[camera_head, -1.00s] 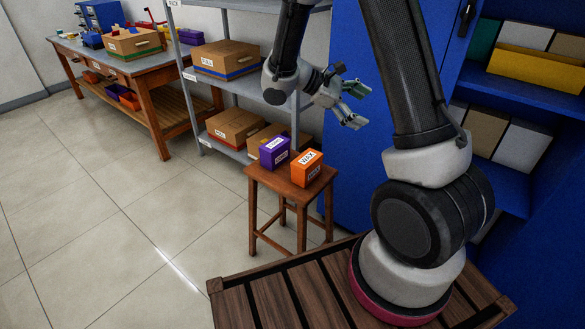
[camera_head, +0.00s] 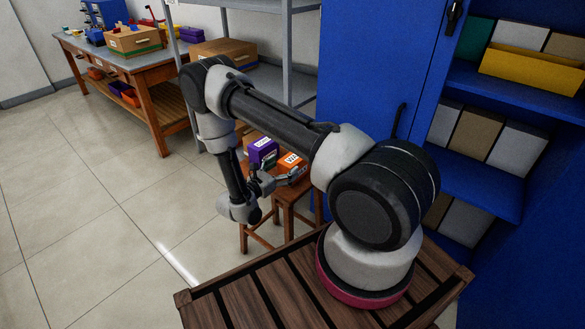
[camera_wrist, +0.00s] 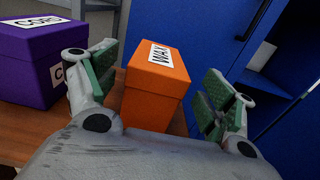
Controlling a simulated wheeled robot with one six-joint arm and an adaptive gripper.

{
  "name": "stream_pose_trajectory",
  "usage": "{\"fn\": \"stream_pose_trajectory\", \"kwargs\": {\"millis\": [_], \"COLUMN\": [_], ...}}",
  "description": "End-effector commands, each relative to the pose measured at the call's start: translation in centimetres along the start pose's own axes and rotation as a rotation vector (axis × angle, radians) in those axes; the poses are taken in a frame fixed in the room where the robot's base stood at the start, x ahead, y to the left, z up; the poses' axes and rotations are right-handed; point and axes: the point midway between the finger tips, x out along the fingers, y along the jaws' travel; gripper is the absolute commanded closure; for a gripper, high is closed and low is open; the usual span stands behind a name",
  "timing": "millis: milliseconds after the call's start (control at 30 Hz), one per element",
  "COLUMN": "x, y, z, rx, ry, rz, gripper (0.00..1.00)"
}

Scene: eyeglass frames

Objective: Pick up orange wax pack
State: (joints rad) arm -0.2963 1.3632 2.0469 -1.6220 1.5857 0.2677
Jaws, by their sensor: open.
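The orange wax pack (camera_wrist: 155,98) is a small box with a white WAX label on its top. It stands upright on a wooden stool (camera_head: 287,195). In the wrist view it sits between the two open green-padded fingers of my gripper (camera_wrist: 165,92), nearer the left finger, with a wider gap on the right. In the head view the orange wax pack (camera_head: 292,162) is partly hidden by my arm and gripper (camera_head: 276,180). My gripper is low beside the stool top, pointing at the pack. I cannot tell whether a finger touches it.
A purple box (camera_wrist: 38,62) labelled CORD stands left of the wax pack on the same stool, close to the left finger. A blue cabinet (camera_head: 350,90) rises behind. A grey shelf (camera_head: 287,50) with cardboard boxes and a workbench (camera_head: 125,60) stand farther back left.

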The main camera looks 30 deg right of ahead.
Motion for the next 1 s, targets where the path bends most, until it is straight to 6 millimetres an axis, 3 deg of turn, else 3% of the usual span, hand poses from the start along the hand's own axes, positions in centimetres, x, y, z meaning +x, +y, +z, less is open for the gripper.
{"fn": "stream_pose_trajectory", "kwargs": {"millis": [300, 600, 900, 1000], "x": [4.7, 5.3, 5.3, 5.3], "y": [0.1, 0.2, 0.2, 0.2], "z": [0.6, 0.6, 0.6, 0.6], "rx": [0.000, 0.000, 0.000, 0.000], "ry": [0.000, 0.001, 0.001, 0.000], "rz": [-0.004, -0.001, -0.001, -0.001], "gripper": [0.17, 0.17, 0.70, 0.71]}}
